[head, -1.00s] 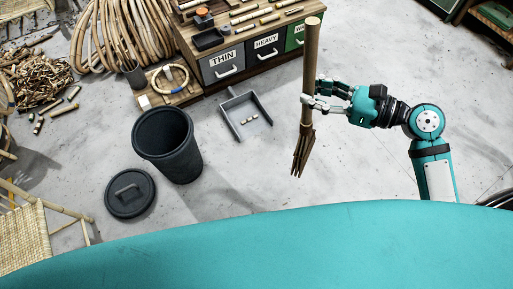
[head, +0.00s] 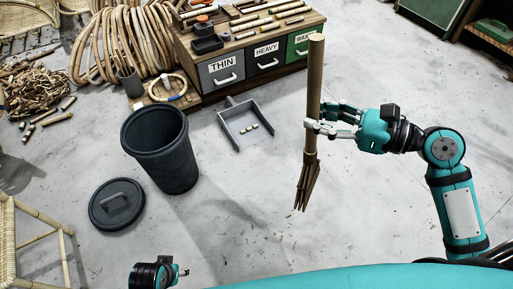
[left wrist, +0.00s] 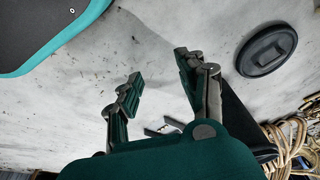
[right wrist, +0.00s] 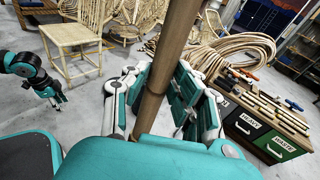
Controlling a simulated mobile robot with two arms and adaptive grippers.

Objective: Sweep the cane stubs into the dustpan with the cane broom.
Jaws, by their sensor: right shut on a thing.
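The cane broom (head: 315,75) hangs upright in my right gripper (head: 318,127), which is shut around its handle. Its splayed bristles (head: 307,187) point down toward the floor. The handle also crosses the right wrist view (right wrist: 173,50) between the fingers. The grey dustpan (head: 237,113) lies on the floor left of the broom, apart from it. A few pale cane stubs (head: 252,128) lie inside the dustpan. My left gripper (head: 180,272) shows at the bottom left of the head view. In the left wrist view (left wrist: 160,88) its fingers are apart and empty.
A dark bin (head: 128,140) and its lid (head: 117,205) stand left of the dustpan. A drawer cabinet (head: 265,75) is behind it. Cane coils (head: 100,55) and a pile of offcuts (head: 30,90) lie at the left. The floor around the broom is clear.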

